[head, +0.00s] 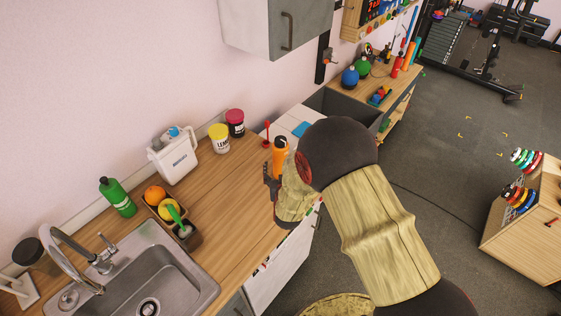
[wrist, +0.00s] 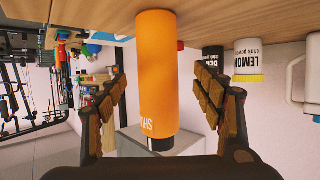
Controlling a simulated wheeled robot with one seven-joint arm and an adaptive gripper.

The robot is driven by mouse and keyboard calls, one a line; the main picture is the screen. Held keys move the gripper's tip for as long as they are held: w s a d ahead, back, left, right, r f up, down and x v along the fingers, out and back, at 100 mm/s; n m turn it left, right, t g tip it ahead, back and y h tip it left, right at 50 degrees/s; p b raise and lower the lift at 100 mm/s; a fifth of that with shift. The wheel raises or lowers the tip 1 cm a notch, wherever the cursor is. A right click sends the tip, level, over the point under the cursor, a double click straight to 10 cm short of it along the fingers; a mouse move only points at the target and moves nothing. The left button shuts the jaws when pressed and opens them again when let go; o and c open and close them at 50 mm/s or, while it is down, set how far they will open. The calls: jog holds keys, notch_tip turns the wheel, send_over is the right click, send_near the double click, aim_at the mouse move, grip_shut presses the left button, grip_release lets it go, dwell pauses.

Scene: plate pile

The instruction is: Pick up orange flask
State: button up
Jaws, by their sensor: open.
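The orange flask (head: 280,153) stands upright on the wooden counter near its far right end in the head view. Its cap is dark. In the wrist view, which is upside down, the flask (wrist: 157,70) fills the middle of the picture, with its base on the counter at the top. My gripper (head: 273,181) is at the flask in the head view. In the wrist view my gripper (wrist: 161,82) is open, one finger on each side of the flask, with visible gaps to both. Part of the flask is hidden by my gripper in the head view.
A yellow-lidded tub (head: 219,139), a pink-lidded tub (head: 235,123) and a white jug (head: 174,157) stand behind along the wall. A caddy (head: 188,239), green bottle (head: 117,198) and sink (head: 150,285) are left. Bare counter (head: 225,195) lies between the caddy and flask.

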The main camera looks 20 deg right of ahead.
jog(key=x, duration=0.5)
jog(key=shift+w+d+r, duration=0.2)
jog(key=shift+w+r, duration=0.05)
jog(key=shift+r, duration=0.1)
jog(key=c, duration=0.3)
jog(key=c, duration=1.4)
jog(key=shift+r, duration=0.15)
jog(key=shift+c, duration=0.4)
